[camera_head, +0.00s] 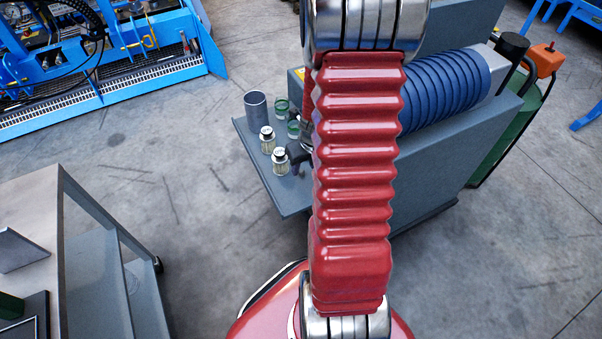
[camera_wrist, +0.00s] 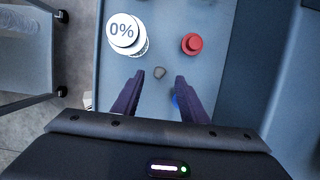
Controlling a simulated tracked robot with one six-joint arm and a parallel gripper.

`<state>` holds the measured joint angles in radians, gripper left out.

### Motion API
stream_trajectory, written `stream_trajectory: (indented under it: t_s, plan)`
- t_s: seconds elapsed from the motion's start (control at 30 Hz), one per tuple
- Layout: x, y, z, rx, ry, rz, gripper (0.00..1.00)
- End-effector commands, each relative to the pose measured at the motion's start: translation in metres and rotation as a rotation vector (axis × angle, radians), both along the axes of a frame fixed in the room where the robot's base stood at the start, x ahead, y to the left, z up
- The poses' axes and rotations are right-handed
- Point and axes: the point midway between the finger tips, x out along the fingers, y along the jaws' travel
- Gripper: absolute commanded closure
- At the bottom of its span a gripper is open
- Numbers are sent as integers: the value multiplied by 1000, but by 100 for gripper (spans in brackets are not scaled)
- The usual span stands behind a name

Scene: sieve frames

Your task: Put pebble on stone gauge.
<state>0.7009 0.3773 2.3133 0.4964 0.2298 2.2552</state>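In the head view my red arm hides most of the work area, and I cannot make out the pebble there.
A red round knob (camera_wrist: 192,43) is up and right of the pebble. A blue thing is partly hidden by my right finger. In the head view the grey shelf (camera_head: 290,200) holds a dark cup (camera_head: 257,112), two small jars (camera_head: 280,161) and green-rimmed glasses (camera_head: 282,109).

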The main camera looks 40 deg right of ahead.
Motion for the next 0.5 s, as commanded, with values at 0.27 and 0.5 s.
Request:
stream_trajectory:
  t_s: [0.27, 0.5]
  plan:
    - [7, -1, -25, 0, 0, -1, 61]
    - [9, -2, -32, -1, 0, 0, 61]
